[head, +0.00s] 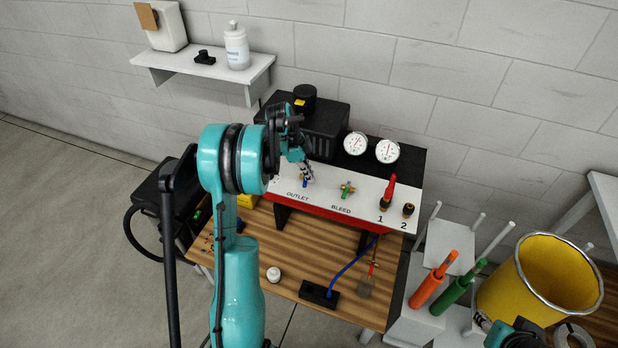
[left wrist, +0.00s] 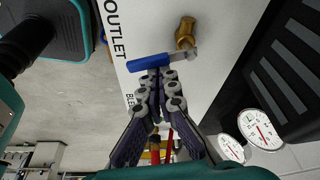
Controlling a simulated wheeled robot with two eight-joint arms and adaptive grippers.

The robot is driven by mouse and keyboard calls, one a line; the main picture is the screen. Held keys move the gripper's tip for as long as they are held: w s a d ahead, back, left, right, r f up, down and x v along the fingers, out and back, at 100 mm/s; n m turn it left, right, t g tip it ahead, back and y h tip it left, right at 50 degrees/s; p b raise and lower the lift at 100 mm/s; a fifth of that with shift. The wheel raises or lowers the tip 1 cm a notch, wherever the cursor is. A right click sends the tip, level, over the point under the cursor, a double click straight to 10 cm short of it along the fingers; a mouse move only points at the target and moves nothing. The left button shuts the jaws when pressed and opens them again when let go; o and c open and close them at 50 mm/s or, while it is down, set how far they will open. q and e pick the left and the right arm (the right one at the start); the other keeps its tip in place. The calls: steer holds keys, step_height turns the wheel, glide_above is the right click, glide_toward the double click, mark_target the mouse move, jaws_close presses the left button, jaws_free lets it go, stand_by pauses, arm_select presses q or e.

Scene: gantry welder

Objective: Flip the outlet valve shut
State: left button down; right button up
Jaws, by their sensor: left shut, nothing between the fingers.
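The outlet valve has a blue lever (left wrist: 150,62) and a brass body (left wrist: 186,34), beside the word OUTLET on the white panel (head: 330,197). In the left wrist view the lever points left from the brass body, across the line of my fingers. In the head view the blue lever (head: 305,183) shows just below my fingertips. My left gripper (head: 306,174) is shut and empty, its fingertips (left wrist: 155,78) right at the lever's side; I cannot tell if they touch. Part of my right gripper (head: 484,322) shows at the lower right, its fingers unclear.
Two gauges (head: 356,143) stand behind, and a red-handled part (head: 388,190) further right. A white cap (head: 273,274) and a black block (head: 319,294) lie on the wooden bench. A yellow bucket (head: 545,275) stands right.

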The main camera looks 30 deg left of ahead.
arm_select(q)
steer(key=shift+w, duration=0.1)
steer(key=d, duration=0.1)
steer(key=w+d, duration=0.2)
steer(key=shift+d+r, duration=0.15)
steer(key=shift+d, duration=0.25)
steer(key=p+v, duration=0.2)
steer(key=v, duration=0.8)
steer(key=shift+a, duration=0.2)
arm_select(e)
steer(key=r, duration=0.2)
steer(key=shift+s+a+r, duration=0.2)
steer(key=shift+a+r, duration=0.1)
steer(key=shift+a, duration=0.05)
arm_select(q)
steer(key=shift+s+d, duration=0.1)
steer(key=shift+s, duration=0.05)
